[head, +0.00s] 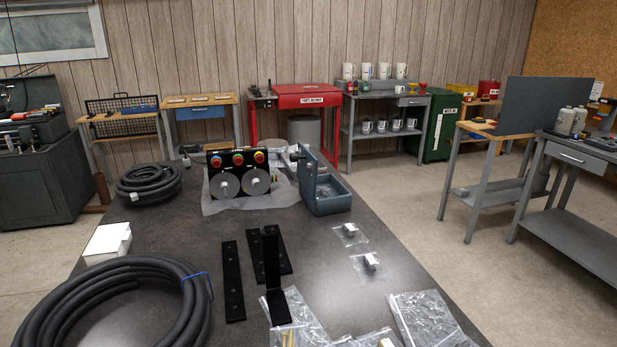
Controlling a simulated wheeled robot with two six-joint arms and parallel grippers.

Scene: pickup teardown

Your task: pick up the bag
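Several clear plastic bags lie on the dark table (190,235). One small bag (341,239) with a grey metal part and another small bag (362,276) with a similar part lie flat on the right side. Near the front, a bag (303,312) with brass-coloured pieces lies beside and partly behind a black L-shaped bracket (271,275). A larger, crinkled clear bag (425,318) lies at the front right, its near end cut off by the frame. I cannot tell which bag the task means. Neither of my grippers is in view.
Black hose coils (130,268) lie at front left, with a smaller coil (148,184) behind. Mid-left table is bare.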

